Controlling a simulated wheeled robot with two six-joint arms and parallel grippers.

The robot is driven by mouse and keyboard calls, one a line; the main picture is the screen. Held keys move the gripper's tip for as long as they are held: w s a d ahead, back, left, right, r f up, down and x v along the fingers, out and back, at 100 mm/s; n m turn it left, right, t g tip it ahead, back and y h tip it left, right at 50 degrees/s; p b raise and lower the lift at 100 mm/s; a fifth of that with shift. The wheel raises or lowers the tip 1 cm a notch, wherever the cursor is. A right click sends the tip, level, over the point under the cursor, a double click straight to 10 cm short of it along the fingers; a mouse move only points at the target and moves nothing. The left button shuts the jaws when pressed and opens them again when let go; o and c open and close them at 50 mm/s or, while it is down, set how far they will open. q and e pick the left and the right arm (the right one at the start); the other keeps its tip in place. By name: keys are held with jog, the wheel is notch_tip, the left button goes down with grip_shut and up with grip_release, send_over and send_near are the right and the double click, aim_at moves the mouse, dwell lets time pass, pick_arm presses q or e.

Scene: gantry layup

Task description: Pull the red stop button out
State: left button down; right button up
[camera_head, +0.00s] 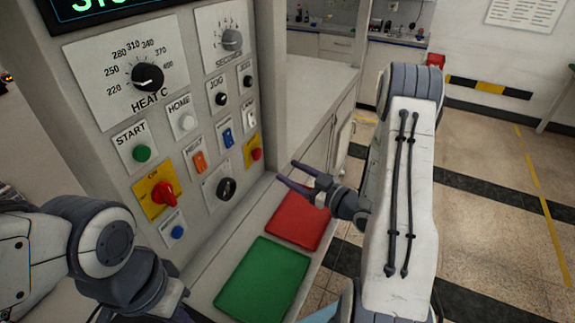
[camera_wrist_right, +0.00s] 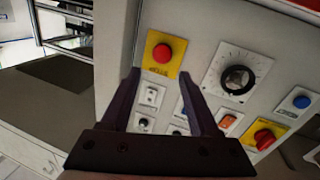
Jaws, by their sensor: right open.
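The red stop button (camera_head: 256,154) is a round red cap on a yellow plate at the right edge of the control panel. In the right wrist view the red stop button (camera_wrist_right: 162,53) shows just beyond the fingertips, roughly centred between them. My right gripper (camera_head: 288,171) is open and empty, to the right of the button and apart from it. Its two dark fingers also frame the button's plate in the wrist view (camera_wrist_right: 160,76). My left arm comes in at the lower left; its fingers are not in view.
A red rotary switch (camera_head: 163,192) sits on another yellow plate at the panel's left. Dials, coloured buttons and rockers fill the panel (camera_head: 200,225). A red mat (camera_head: 298,220) and a green mat (camera_head: 262,280) lie on the ledge below. Floor at the right is open.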

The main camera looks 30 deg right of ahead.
aim_at(260, 156)
jog(key=p+x, duration=0.1)
jog(key=x, duration=0.2)
jog(key=p+x, duration=0.1)
jog(key=x, duration=0.1)
jog(key=p+x, duration=0.1)
jog(key=x, duration=0.2)
jog(key=shift+w+a+r, duration=0.15)
jog(key=shift+w+a, duration=0.05)
jog(key=shift+a, duration=0.2)
jog(key=shift+x, duration=0.8)
grip_shut()
